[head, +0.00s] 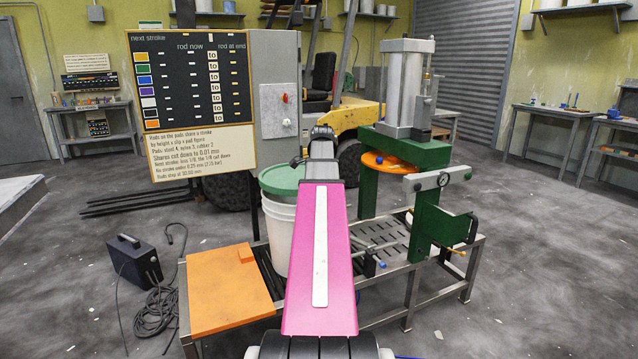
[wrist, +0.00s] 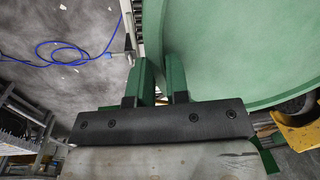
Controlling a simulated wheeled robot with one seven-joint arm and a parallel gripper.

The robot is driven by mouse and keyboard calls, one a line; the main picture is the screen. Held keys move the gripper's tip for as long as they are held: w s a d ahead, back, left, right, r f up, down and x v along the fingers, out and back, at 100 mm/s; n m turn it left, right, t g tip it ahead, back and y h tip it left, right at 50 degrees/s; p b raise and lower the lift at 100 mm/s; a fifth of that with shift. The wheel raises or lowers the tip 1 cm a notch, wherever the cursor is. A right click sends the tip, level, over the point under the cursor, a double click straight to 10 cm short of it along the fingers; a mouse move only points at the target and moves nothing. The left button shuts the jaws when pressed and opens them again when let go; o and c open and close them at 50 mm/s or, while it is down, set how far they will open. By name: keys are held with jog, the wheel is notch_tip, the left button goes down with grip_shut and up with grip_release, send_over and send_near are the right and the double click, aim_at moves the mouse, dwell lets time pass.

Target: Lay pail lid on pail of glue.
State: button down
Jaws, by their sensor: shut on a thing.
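The pail lid (head: 282,180) is a green disc at the top of the white pail of glue (head: 279,238) in the head view. My pink arm covers the right side of both. From this angle I cannot tell whether the lid touches the pail's rim or hangs slightly above it. In the wrist view the lid (wrist: 245,45) fills the upper right. My gripper (wrist: 163,75), with two green fingers, is shut on the lid at its edge. The fingers are hidden behind my arm in the head view. The pail is not clearly visible in the wrist view.
The pail stands on a metal bench with an orange board (head: 228,292) at its left. A green press (head: 432,215) with an orange wheel stands at the right. A chart board (head: 192,105) is behind left. A black box (head: 133,262) and cable lie on the floor.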

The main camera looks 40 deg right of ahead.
jog(key=shift+f, duration=1.95)
jog(key=shift+r, duration=1.05)
jog(key=shift+f, duration=1.05)
jog(key=c, duration=0.7)
grip_release()
